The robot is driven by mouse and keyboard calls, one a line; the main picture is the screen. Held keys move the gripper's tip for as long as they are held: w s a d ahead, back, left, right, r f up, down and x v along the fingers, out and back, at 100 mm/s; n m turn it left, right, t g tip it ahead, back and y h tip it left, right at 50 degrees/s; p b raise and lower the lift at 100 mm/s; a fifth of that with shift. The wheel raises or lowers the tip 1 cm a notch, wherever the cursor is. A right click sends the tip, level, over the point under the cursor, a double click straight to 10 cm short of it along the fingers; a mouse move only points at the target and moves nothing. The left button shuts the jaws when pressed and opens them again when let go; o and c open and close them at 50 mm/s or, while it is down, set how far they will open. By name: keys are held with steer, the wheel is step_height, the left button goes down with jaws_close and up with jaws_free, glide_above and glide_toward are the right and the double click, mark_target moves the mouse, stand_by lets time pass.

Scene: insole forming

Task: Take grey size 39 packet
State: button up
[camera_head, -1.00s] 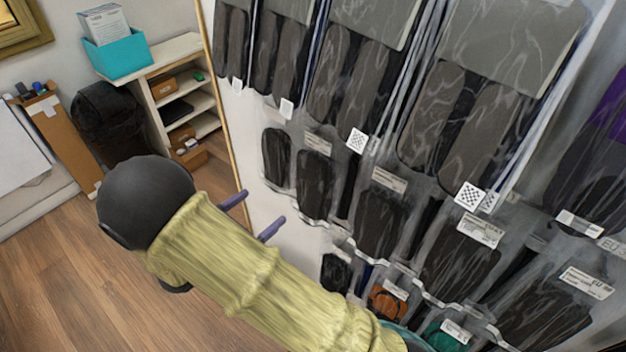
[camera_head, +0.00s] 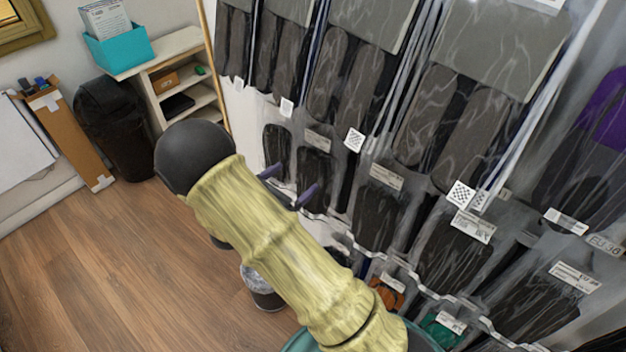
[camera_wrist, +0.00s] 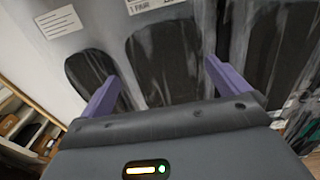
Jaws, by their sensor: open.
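My gripper (camera_head: 290,184) is open and empty, its two purple fingers pointing at the packets on the wall rack. In the head view it is in front of a small dark insole packet (camera_head: 313,170) in the middle row. In the wrist view the open fingers (camera_wrist: 160,78) stand on either side of a dark insole (camera_wrist: 165,55) in clear wrap, with another dark insole (camera_wrist: 92,72) at the left finger. I cannot tell whether the fingers touch the wrap. Larger dark grey insole packets (camera_head: 328,75) hang above. Label sizes are too small to read, so I cannot tell which packet is size 39.
Orange (camera_head: 388,290) and green (camera_head: 441,328) packets hang in the bottom row. A waste bin (camera_head: 262,288) stands on the floor below my arm. A shelf unit (camera_head: 160,50) with a teal box (camera_head: 118,50) and a black bin (camera_head: 115,125) are at the left. Open wood floor lies at lower left.

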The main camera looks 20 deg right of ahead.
mark_target(309, 168)
steer(key=p+x, duration=0.1)
steer(key=x, duration=0.3)
steer(key=shift+s+d+r+p, duration=0.1)
steer(key=shift+s+d+p, duration=0.15)
steer(key=shift+d+p, duration=0.1)
steer(key=shift+w+d, duration=0.3)
steer(key=shift+c, duration=0.4)
steer(key=c, duration=1.3)
steer(key=shift+o, duration=0.2)
